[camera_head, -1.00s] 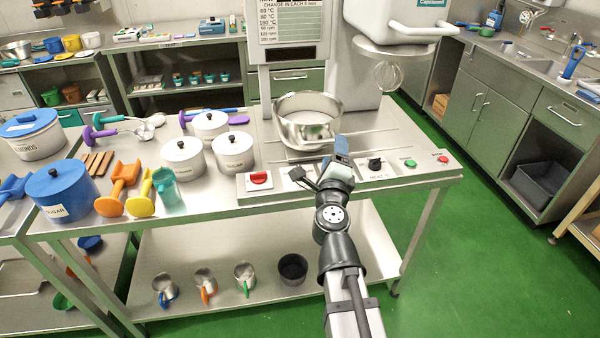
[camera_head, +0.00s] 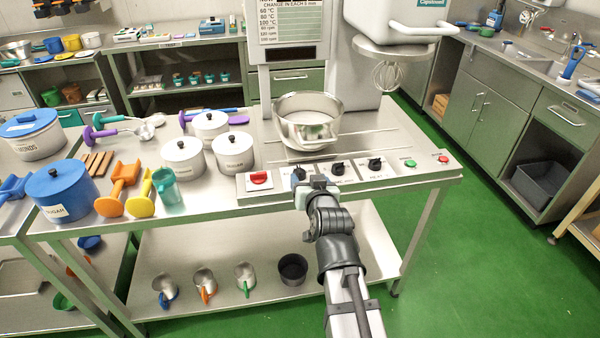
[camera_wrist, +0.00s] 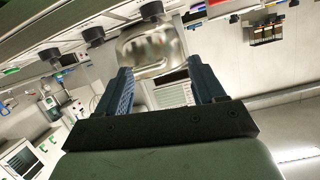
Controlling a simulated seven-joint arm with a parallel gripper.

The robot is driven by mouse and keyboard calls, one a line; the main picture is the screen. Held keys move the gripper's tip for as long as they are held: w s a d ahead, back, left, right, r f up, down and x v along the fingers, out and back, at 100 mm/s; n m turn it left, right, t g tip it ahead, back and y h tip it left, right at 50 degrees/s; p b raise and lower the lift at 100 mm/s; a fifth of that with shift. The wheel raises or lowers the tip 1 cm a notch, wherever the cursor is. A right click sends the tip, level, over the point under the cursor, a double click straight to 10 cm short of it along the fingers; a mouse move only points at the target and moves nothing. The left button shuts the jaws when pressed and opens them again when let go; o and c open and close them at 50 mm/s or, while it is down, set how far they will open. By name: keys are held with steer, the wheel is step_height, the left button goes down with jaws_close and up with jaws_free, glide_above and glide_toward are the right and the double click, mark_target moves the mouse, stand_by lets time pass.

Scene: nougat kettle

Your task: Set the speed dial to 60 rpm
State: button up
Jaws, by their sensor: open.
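The control panel on the steel table's front edge has three black dials: a left dial, partly covered by my gripper, a middle dial (camera_head: 338,168) and a right dial (camera_head: 375,164) labelled HEAT. The speed label and the pointer settings are too small to read. My gripper (camera_head: 308,177) is at the panel's front edge by the left dial. In the wrist view its two blue fingers (camera_wrist: 160,72) are apart with nothing between them. The left dial (camera_wrist: 152,10), middle dial (camera_wrist: 95,35) and right dial (camera_wrist: 50,57) show beyond the fingers, apart from them.
A red knob (camera_head: 259,178) sits at the panel's left end. A green button (camera_head: 410,163) and a red button (camera_head: 443,159) are at its right. A steel bowl (camera_head: 307,120) stands behind the panel. White lidded pots (camera_head: 184,160) stand to the left.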

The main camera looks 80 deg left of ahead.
mark_target(301, 173)
steer(key=shift+n+h, duration=0.6)
steer(key=shift+n, duration=0.2)
steer(key=x, duration=0.4)
steer(key=f+x, duration=0.1)
steer(key=x, duration=0.9)
steer(key=shift+d+f, duration=0.25)
steer(key=shift+d, duration=0.1)
steer(key=c, duration=1.1)
steer(key=shift+o, duration=0.2)
